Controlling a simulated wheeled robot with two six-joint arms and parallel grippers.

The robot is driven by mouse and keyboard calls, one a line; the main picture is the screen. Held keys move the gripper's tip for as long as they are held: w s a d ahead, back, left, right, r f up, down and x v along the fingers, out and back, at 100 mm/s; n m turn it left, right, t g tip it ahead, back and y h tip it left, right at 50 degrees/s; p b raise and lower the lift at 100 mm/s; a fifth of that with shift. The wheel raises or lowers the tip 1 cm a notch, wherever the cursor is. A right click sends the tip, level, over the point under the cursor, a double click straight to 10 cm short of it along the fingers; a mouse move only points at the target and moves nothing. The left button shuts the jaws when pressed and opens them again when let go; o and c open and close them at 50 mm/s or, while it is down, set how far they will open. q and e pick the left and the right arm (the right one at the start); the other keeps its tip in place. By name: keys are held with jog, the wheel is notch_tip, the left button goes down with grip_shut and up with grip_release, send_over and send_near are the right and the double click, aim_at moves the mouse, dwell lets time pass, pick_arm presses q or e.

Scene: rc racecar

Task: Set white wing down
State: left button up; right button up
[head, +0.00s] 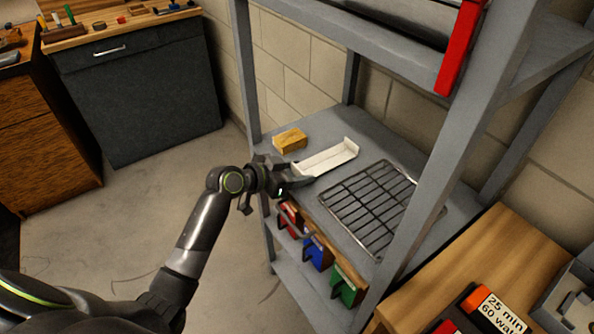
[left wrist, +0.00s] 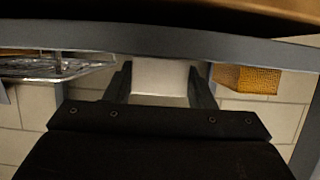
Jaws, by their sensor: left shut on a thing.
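The white wing (head: 325,158) is a flat, pale piece with upturned ends. In the head view it is over the grey middle shelf (head: 365,135), between a yellow block and a wire rack. I cannot tell whether it rests on the shelf or is just above it. My left gripper (head: 292,181) reaches in over the shelf's front edge and is shut on the wing's near end. In the left wrist view the wing (left wrist: 160,77) sits between the two dark fingers (left wrist: 161,88). My right gripper is not in view.
The yellow block (head: 290,140) is left of the wing, and the wire rack (head: 368,203) is right of it. Grey shelf posts (head: 247,75) stand near my arm. Red, blue (head: 318,253) and green bins hang below the shelf edge. A wooden surface (head: 520,250) is at right.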

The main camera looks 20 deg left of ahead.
pick_arm(q)
jog(key=o, duration=0.9)
jog(key=shift+o, duration=0.2)
jog(key=shift+r, duration=0.1)
jog(key=v, duration=1.2)
jog(key=shift+b, duration=0.4)
